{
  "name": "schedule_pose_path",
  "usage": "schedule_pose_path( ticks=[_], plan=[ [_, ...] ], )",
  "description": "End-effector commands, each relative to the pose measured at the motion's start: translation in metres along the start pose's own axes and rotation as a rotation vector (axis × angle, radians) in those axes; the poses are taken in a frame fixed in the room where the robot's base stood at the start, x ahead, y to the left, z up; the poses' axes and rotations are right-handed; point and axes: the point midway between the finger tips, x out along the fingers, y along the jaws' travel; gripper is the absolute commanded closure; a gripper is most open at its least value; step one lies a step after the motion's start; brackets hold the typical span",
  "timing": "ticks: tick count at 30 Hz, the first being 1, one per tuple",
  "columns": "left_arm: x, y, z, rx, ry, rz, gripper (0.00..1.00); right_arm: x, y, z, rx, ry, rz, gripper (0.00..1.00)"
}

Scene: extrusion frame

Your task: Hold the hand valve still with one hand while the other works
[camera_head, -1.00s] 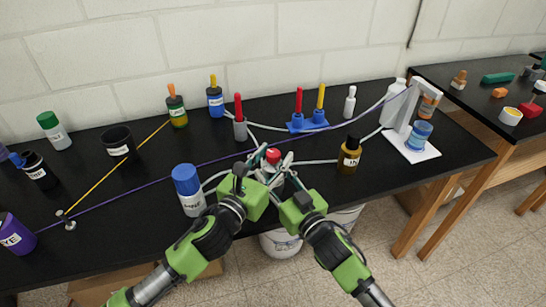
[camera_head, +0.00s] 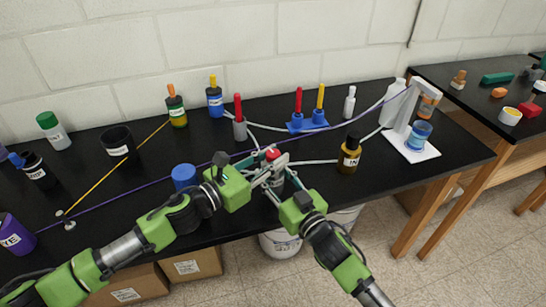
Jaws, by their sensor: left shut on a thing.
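The hand valve (camera_head: 273,153) has a red top and stands near the front middle of the black bench. Thin pale tubes run away from it on the bench. My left gripper (camera_head: 275,168) reaches in from the left and is shut on the valve, just below the red top. My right gripper (camera_head: 279,184) is at the front right of the valve, with its fingers spread apart. The lower part of the valve is mostly hidden behind the grippers.
A brown bottle (camera_head: 349,154) stands to the right. A blue stand (camera_head: 307,125) holds red and yellow tools. A purple cord (camera_head: 225,159) crosses the bench. A white bucket (camera_head: 281,244) is below the bench edge.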

Motion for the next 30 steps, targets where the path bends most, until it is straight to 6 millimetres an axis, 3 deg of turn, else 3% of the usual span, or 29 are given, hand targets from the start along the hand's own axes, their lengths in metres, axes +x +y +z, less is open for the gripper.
schedule_pose_path(
  ticks=[15,16,18,30],
  plan=[
    [-0.0007,0.0004,-0.0006,-0.004,0.003,-0.064,0.98,-0.0003,-0.0019,0.0008,0.001,-0.001,-0.003,0.86],
    [-0.0007,0.0004,-0.0006,-0.004,0.003,-0.064,0.69,-0.0003,-0.0019,0.0008,0.001,-0.001,-0.003,0.86],
    [-0.0007,0.0005,-0.0006,-0.003,0.003,-0.064,0.59,-0.0003,-0.0018,0.0008,0.001,-0.001,-0.003,0.86],
    [-0.0005,0.0008,0.0063,0.000,0.001,-0.065,0.59,-0.0002,-0.0010,0.0008,0.001,-0.001,-0.002,0.86]
  ],
)
